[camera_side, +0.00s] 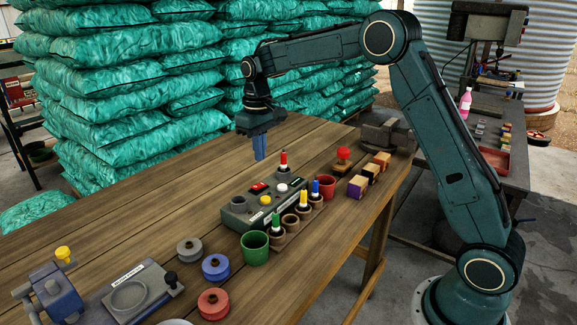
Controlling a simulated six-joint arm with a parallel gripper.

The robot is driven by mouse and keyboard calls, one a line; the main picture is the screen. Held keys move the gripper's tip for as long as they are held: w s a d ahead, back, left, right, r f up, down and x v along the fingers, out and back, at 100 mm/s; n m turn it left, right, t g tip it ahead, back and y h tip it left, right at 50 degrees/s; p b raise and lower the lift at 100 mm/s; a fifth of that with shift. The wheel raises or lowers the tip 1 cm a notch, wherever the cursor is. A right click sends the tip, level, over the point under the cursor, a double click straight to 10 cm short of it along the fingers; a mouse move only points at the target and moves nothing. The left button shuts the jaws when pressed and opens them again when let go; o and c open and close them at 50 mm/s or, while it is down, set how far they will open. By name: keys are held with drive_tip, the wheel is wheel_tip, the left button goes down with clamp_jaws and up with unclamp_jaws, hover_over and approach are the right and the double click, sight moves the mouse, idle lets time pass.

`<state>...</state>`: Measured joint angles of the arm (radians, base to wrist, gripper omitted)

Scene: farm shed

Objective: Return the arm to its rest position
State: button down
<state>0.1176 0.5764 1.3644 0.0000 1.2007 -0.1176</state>
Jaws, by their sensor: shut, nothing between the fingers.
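My gripper (260,147) hangs from my arm over the far left part of the wooden table, pointing down. Its blue fingers are together and hold nothing. It is behind and to the left of the grey control box (238,215), apart from it. My arm is bent, with the elbow high at the upper right and the forearm reaching left. Whether the fingertips clear the tabletop is hard to tell.
Small pots with coloured markers (303,199), a green cup (254,247), round weights (215,267), a scale-like device (130,295) and wooden blocks (357,187) stand on the table. Green sacks (120,90) are stacked behind. The left middle tabletop (130,215) is clear.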

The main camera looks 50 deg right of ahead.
drive_tip(key=shift+r, duration=0.1)
drive_tip(key=s+a+r+t, duration=0.35)
drive_tip(key=s+r, duration=0.75)
drive_tip(key=s, duration=0.5)
drive_tip(key=s+a+f+t, duration=0.1)
drive_tip(key=s, duration=0.8)
drive_tip(key=s+a+f+t, duration=0.1)
drive_tip(key=s+f, duration=0.1)
drive_tip(key=s, duration=0.7)
drive_tip(key=shift+s+a+f, duration=0.15)
drive_tip(key=shift+s+a, duration=0.05)
drive_tip(key=shift+a, duration=0.15)
